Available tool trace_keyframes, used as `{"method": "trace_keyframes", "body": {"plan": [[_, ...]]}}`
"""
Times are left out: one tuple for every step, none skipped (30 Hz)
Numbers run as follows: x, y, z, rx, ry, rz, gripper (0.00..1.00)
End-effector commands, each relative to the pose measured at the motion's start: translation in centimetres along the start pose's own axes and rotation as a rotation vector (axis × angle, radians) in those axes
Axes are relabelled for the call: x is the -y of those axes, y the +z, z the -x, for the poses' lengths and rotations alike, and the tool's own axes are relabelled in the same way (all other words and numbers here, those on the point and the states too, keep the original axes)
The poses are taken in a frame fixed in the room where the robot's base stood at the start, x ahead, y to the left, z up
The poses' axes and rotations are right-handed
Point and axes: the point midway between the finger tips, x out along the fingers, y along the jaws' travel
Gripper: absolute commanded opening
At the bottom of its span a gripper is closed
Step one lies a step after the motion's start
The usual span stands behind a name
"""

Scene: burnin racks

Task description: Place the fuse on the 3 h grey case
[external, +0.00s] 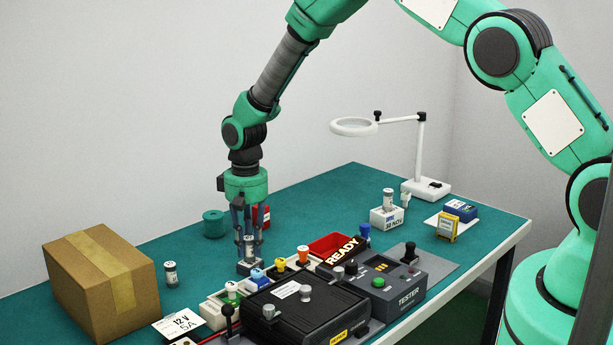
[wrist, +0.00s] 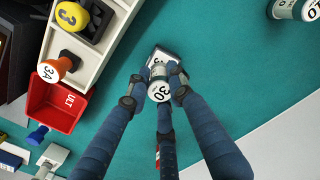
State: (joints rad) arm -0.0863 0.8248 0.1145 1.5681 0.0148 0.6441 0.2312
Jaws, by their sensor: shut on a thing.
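A cardboard box (external: 100,282) and another fuse (external: 170,273) stand to the left. A white case (external: 386,217) bearing a fuse and a magnifier lamp (external: 420,160) stand farther right.

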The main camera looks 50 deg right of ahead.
Motion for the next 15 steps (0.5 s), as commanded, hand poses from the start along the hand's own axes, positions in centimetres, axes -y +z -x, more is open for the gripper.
{"method": "trace_keyframes", "body": {"plan": [[0.01, -0.06, -0.16, -0.001, 0.000, 0.000, 0.00], [0.02, -0.07, -0.22, -0.001, 0.000, 0.000, 0.00], [0.02, -0.08, -0.26, -0.002, 0.000, 0.000, 0.00], [0.02, -0.09, -0.27, -0.002, -0.001, 0.000, 0.00], [0.02, -0.09, -0.27, -0.002, -0.001, 0.000, 0.00], [0.02, -0.08, -0.27, -0.002, 0.000, 0.000, 0.00], [0.02, -0.08, -0.27, -0.002, 0.000, 0.000, 0.00], [0.02, -0.07, -0.28, -0.002, 0.000, 0.000, 0.00], [0.02, -0.07, -0.28, -0.002, 0.000, 0.000, 0.00], [0.01, -0.07, -0.30, -0.002, 0.000, 0.000, 0.00], [0.01, -0.07, -0.34, -0.002, 0.000, 0.000, 0.00], [0.01, -0.06, -0.44, -0.001, 0.000, 0.000, 0.00], [0.01, -0.05, -0.53, -0.001, 0.000, 0.000, 0.00], [0.01, -0.05, -0.62, -0.001, 0.000, 0.000, 0.00], [0.00, -0.04, -0.62, -0.001, 0.000, 0.000, 0.25]]}}
